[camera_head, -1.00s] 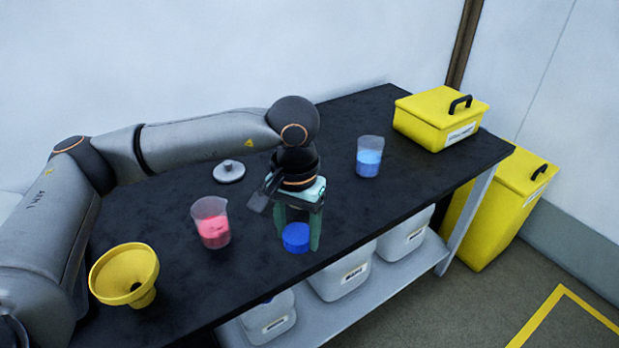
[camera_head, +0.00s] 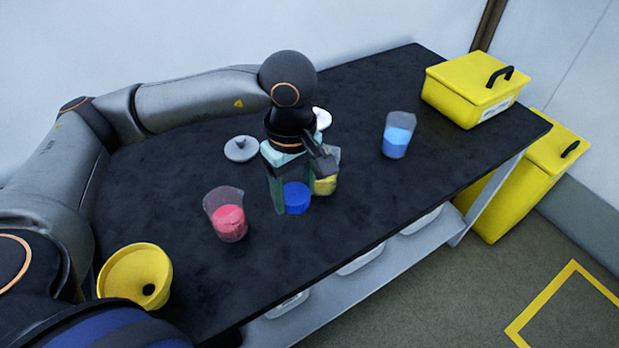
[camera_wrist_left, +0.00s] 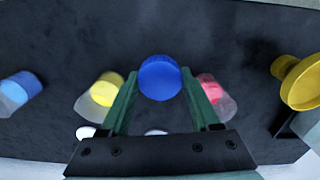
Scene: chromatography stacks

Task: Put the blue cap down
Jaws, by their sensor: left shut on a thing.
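The blue cap (camera_head: 296,198) is a short round disc between the green fingers of my left gripper (camera_head: 287,200), which is shut on it. In the head view the gripper points down over the middle of the black table (camera_head: 350,215). In the left wrist view the blue cap (camera_wrist_left: 160,78) shows between the fingertips of the left gripper (camera_wrist_left: 160,85). I cannot tell whether the cap touches the table. My right gripper is not in view.
A beaker of red liquid (camera_head: 228,220) stands left of the gripper, and a beaker of yellow liquid (camera_head: 326,184) close behind it at right. A blue-liquid beaker (camera_head: 397,138), yellow box (camera_head: 475,90), grey lid (camera_head: 241,149) and yellow funnel (camera_head: 132,275) surround it. The table's front right is clear.

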